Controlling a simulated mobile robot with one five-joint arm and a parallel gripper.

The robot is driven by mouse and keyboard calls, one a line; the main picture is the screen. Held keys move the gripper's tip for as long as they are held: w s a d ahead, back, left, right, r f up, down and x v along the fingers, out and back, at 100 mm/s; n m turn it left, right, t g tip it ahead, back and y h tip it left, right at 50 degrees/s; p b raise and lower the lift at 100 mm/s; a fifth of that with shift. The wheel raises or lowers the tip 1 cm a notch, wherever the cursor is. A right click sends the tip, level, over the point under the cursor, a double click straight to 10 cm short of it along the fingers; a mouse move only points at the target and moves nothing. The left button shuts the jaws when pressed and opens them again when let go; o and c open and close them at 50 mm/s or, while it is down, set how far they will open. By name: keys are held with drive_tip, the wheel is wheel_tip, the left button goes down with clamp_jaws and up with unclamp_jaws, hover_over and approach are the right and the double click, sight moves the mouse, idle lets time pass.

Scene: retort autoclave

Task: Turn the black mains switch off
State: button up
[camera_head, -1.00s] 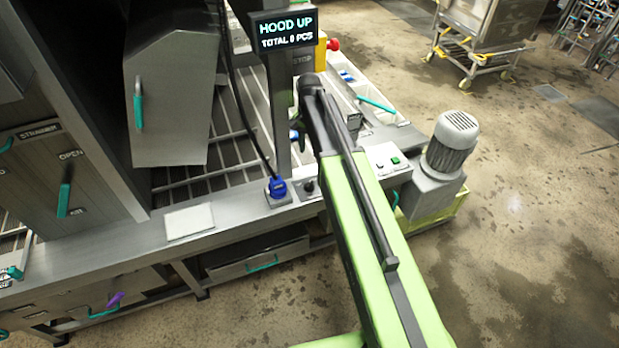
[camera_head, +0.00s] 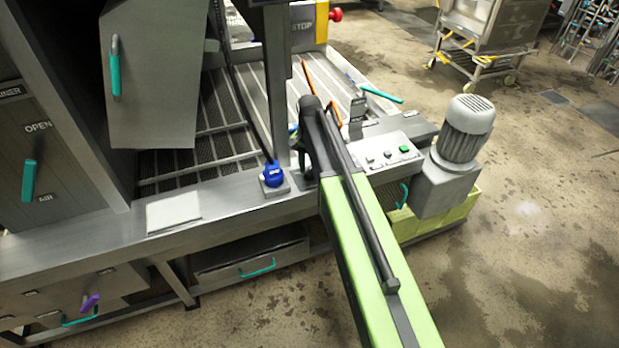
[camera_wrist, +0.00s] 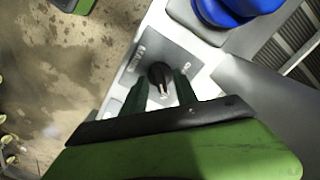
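The black mains switch (camera_wrist: 160,74) is a small rotary knob on a grey plate with small printed marks, seen in the wrist view. My gripper (camera_wrist: 161,83) is open. Its two dark fingers stand apart, one on each side of the knob, with small gaps visible; I cannot tell whether either finger touches it. In the head view my gripper (camera_head: 305,165) is down at the machine's front ledge, just right of the blue plug. My arm and gripper hide the switch there.
The blue plug (camera_head: 274,174) with its cable sits close beside the switch; it also shows large in the wrist view (camera_wrist: 235,8). A control box with a green button (camera_head: 404,149) and a grey motor (camera_head: 465,130) stand to the right. A post rises behind the plug.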

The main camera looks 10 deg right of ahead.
clamp_jaws()
drive_tip(key=shift+f+n, duration=0.1)
drive_tip(key=shift+n, duration=0.2)
idle(0.4)
drive_tip(key=n, duration=0.3)
drive_tip(key=shift+n, duration=0.4)
drive_tip(key=n, duration=0.4)
drive_tip(key=shift+n, duration=0.3)
drive_tip(key=n, duration=0.8)
drive_tip(key=shift+n, duration=0.3)
drive_tip(key=shift+s+n, duration=0.1)
drive_tip(key=shift+n, duration=0.2)
